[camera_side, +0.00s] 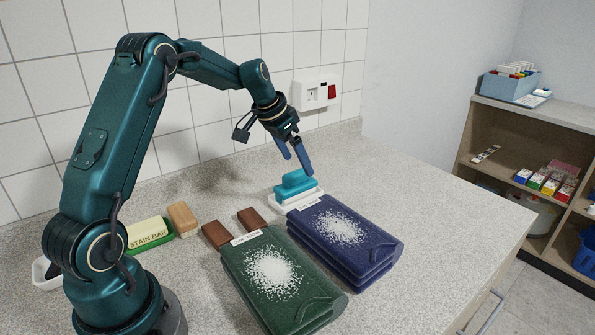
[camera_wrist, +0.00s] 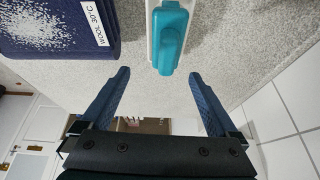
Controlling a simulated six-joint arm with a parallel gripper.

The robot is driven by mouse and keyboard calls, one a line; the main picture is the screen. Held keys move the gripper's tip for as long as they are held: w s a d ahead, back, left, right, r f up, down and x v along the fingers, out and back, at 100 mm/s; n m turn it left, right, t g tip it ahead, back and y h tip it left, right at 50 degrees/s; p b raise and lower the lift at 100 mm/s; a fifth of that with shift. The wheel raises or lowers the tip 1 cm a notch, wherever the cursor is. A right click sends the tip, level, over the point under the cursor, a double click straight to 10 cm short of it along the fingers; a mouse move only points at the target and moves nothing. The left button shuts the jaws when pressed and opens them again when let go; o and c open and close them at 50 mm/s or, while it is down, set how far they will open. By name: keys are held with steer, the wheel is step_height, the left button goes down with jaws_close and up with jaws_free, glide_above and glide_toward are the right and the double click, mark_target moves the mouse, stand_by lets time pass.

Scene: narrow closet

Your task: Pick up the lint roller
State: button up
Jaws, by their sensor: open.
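A teal, rounded piece (camera_side: 294,182) rests on a white, tray-like base (camera_side: 283,203) behind the blue folded stack. No other thing in view looks like a lint roller, but I cannot tell for sure that this is one. The teal piece (camera_wrist: 168,38) also shows at the top middle of the wrist view, with a strip of its white base beside it. My gripper (camera_side: 299,165) is open and empty, just above the teal piece, fingers tilted down. In the wrist view my two blue fingers (camera_wrist: 160,73) stand wide apart, the near end of the teal piece lying between their lines.
A blue folded stack (camera_side: 345,262) and a green one (camera_side: 290,305), both with white powder, lie in front. Brown blocks (camera_side: 216,236) and a stain bar (camera_side: 150,234) are at left. A tiled wall (camera_side: 240,50) stands behind. The counter's right side is clear.

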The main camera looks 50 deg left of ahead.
mark_target(293, 172)
steer(key=shift+s+a+f+g, duration=0.2)
steer(key=shift+a+f, duration=0.1)
steer(key=shift+f, duration=0.35)
steer(key=shift+s+a+f+g, duration=0.15)
steer(key=shift+a+f, duration=0.1)
steer(key=shift+f, duration=0.35)
steer(key=x, duration=0.3)
steer(key=shift+w+f, duration=0.2)
steer(key=shift+f, duration=0.1)
steer(key=shift+w+f, duration=0.15)
steer(key=shift+f, duration=0.2)
jaws_close()
steer(key=shift+r, duration=0.1)
